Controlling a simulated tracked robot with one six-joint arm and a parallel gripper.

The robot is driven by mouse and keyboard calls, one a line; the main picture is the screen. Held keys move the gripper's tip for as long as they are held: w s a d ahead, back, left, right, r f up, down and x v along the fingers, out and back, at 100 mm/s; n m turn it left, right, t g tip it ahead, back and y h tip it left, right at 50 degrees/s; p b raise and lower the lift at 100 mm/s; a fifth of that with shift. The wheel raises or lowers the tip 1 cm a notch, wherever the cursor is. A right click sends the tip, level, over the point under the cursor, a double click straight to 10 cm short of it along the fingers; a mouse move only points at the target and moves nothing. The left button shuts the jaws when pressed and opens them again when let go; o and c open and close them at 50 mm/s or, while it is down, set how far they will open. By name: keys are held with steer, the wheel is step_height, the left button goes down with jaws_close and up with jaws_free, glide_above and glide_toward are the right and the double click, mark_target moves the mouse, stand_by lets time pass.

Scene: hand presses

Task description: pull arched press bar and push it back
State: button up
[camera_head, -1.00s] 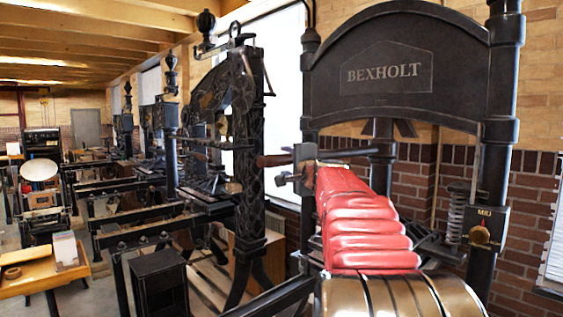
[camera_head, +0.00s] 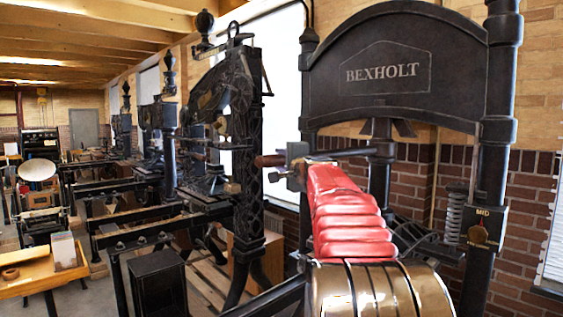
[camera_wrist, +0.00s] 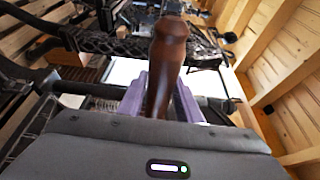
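The arched press (camera_head: 387,80), black with BEXHOLT on its curved head, stands at the right in the head view. Its dark bar (camera_head: 345,153) runs left from the press below the head and ends in a brown wooden handle (camera_head: 270,160). My gripper (camera_head: 297,165) is on the bar at the inner part of the handle. In the wrist view the handle (camera_wrist: 166,55) stands between my two pale purple fingers (camera_wrist: 161,98), which lie close against both sides. The fingertips are partly hidden behind the handle and the gripper body.
A dial plate (camera_head: 484,228) marked MID and a coil spring (camera_head: 455,213) sit by the right column. A second ornate dark press (camera_head: 246,150) stands just left of the handle. A yellow wooden table (camera_head: 40,280) is at far left. A brick wall (camera_head: 520,230) is behind.

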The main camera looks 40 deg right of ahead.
jaws_close()
steer(key=shift+f, duration=0.1)
steer(key=shift+s, duration=0.15)
